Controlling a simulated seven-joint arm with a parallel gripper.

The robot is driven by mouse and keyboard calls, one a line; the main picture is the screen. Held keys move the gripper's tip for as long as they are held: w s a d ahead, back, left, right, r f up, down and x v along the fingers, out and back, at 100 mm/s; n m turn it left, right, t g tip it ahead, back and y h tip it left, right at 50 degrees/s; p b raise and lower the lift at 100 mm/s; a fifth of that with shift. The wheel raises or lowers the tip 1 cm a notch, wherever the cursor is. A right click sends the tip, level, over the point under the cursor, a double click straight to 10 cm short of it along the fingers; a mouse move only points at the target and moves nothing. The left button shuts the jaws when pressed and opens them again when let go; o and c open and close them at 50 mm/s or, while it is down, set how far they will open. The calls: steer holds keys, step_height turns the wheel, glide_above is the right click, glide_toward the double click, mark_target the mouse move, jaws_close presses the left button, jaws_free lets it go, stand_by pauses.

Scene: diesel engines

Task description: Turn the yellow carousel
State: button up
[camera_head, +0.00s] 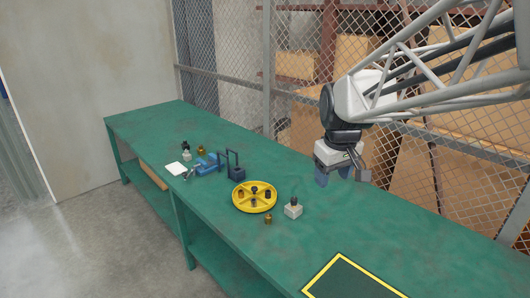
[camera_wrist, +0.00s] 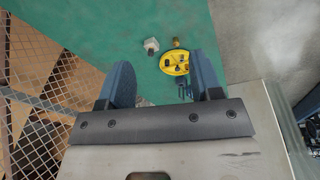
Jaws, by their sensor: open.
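The yellow carousel (camera_head: 243,206) is a round yellow tray lying on the green workbench, with several small dark and brass-coloured parts on it. In the wrist view the carousel (camera_wrist: 168,67) shows beyond my right-hand fingertip, which partly overlaps its near area. My gripper (camera_head: 335,176) is above the bench, to the right of the carousel and apart from it. In the wrist view my gripper (camera_wrist: 158,82) has its two blue fingers spread wide with nothing between them.
A pale block with a dark knob (camera_head: 293,209) stands right of the carousel, and a small brass part (camera_head: 268,219) lies in front. A blue vise (camera_head: 207,164) and a dark upright frame (camera_head: 236,171) stand left. A wire-mesh fence (camera_head: 230,80) runs behind the green bench (camera_head: 350,232).

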steer(key=w+a+f+n, duration=0.1)
steer(key=w+a+n, duration=0.1)
steer(key=w, duration=0.5)
steer(key=w+a+f+n, duration=0.1)
steer(key=w+a+f, duration=0.1)
steer(key=w, duration=0.5)
steer(key=n+g, duration=0.2)
steer(key=n, duration=0.8)
glide_above(254, 188)
steer(key=f, duration=2.7)
steer(key=shift+d, duration=0.2)
steer(key=shift+w+a+f, duration=0.15)
steer(key=shift+w, duration=0.05)
steer(key=shift+f, duration=0.15)
steer(key=shift+f, duration=3.8)
jaws_close()
